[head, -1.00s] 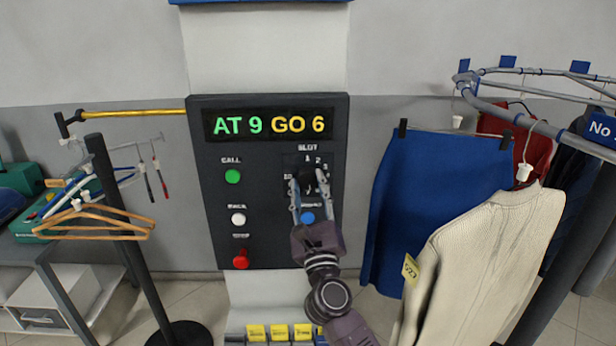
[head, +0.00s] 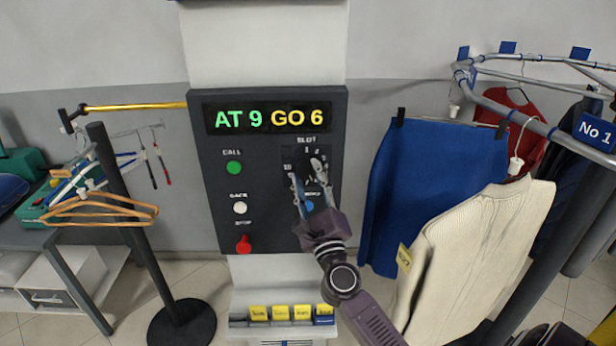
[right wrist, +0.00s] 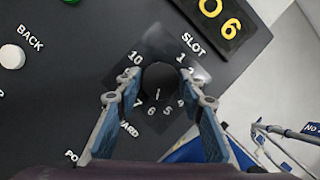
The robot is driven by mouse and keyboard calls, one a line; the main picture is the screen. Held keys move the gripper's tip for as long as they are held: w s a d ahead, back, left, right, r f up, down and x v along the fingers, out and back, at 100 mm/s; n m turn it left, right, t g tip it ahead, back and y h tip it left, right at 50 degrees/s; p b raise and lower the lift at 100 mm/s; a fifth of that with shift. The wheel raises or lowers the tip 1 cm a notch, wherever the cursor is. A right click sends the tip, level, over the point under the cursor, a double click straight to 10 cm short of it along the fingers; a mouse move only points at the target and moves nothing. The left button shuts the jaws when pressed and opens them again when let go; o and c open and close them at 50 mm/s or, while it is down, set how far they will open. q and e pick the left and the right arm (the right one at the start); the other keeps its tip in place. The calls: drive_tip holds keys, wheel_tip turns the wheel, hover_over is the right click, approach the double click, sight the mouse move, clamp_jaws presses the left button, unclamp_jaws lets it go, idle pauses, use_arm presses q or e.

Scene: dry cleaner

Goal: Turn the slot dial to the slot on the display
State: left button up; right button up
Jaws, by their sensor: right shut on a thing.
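The dark control panel (head: 215,165) carries a display (head: 268,118) reading AT 9 in green and GO 6 in yellow. The round black slot dial (head: 312,167) is under the SLOT label. In the right wrist view the dial (right wrist: 161,80) has a ring of numbers, and its white mark points down between 5 and 6, looking nearer 6. My right gripper (right wrist: 160,90) is shut on the dial, one finger on each side; in the head view it (head: 309,182) partly hides the dial. My left gripper is not in view.
A green CALL button (head: 234,168), a white BACK button (head: 240,208) and a red knob (head: 243,244) line the panel's left side. A blue button (head: 309,205) is close below the gripper. Hanging clothes (head: 478,240) stand right, wooden hangers (head: 100,212) left.

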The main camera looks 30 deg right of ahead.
drive_tip(key=o, duration=1.2)
drive_tip(key=shift+c, duration=0.2)
drive_tip(key=v, duration=1.2)
